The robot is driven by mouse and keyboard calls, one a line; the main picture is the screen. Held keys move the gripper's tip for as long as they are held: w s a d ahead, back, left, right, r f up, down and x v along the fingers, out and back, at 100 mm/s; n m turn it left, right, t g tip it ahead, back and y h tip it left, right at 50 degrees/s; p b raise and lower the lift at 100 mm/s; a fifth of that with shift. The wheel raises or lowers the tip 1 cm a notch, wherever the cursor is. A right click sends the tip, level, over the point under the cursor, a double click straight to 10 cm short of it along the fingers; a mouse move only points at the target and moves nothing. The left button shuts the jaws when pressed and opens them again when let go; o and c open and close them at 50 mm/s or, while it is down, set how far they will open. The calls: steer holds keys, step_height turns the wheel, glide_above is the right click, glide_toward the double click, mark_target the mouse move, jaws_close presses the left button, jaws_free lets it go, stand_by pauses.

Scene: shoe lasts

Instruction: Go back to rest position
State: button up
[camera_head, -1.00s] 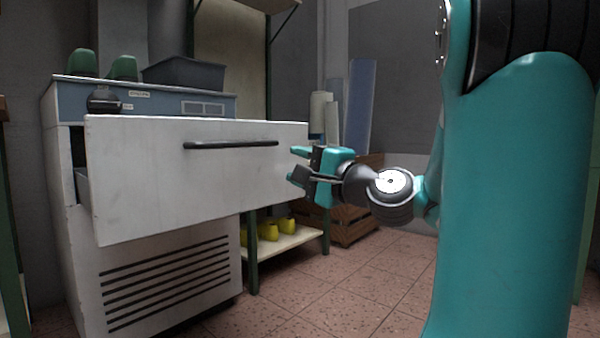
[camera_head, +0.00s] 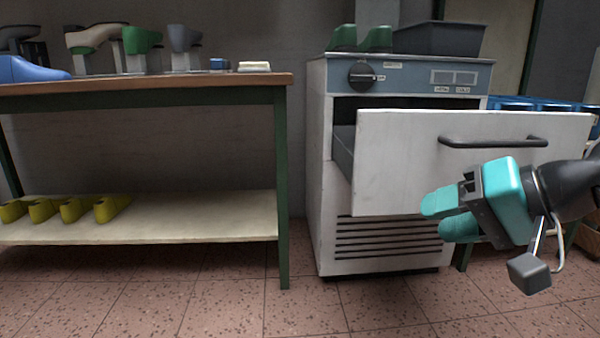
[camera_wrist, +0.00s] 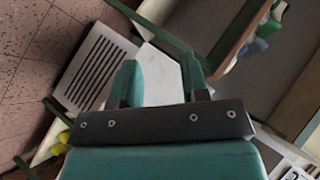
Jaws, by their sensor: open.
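My gripper (camera_head: 440,216) is at the right in the head view, with teal fingers pointing left. It is open, and I see nothing between its fingers. It appears in front of the lower part of a white drawer front (camera_head: 400,165) with a dark bar handle (camera_head: 493,142). The drawer stands pulled out of a grey-white cabinet (camera_head: 325,225). The gap between gripper and drawer cannot be judged. In the wrist view both fingers (camera_wrist: 158,70) show spread apart, and the vented cabinet panel (camera_wrist: 95,65) lies tilted beyond them.
A workbench (camera_head: 150,85) with several shoe lasts on top stands at the left. Yellow lasts (camera_head: 70,209) lie on its lower shelf. A dark bin (camera_head: 438,38) and green lasts (camera_head: 360,38) sit on the cabinet. The tiled floor (camera_head: 220,305) in front is clear.

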steer(key=s+a+r+n+g+h+p, duration=0.25)
steer(key=s+n+g+p, duration=0.2)
steer(key=s, duration=0.25)
steer(key=s+a+r+n+g+h+p, duration=0.2)
steer(key=s+a+r+n+g+p, duration=0.15)
steer(key=s+n+p, duration=0.25)
step_height(320, 180, up, 36)
steer(key=p, duration=3.6)
steer(key=shift+d+m, duration=0.15)
steer(key=shift+m, duration=0.2)
steer(key=shift+s, duration=0.1)
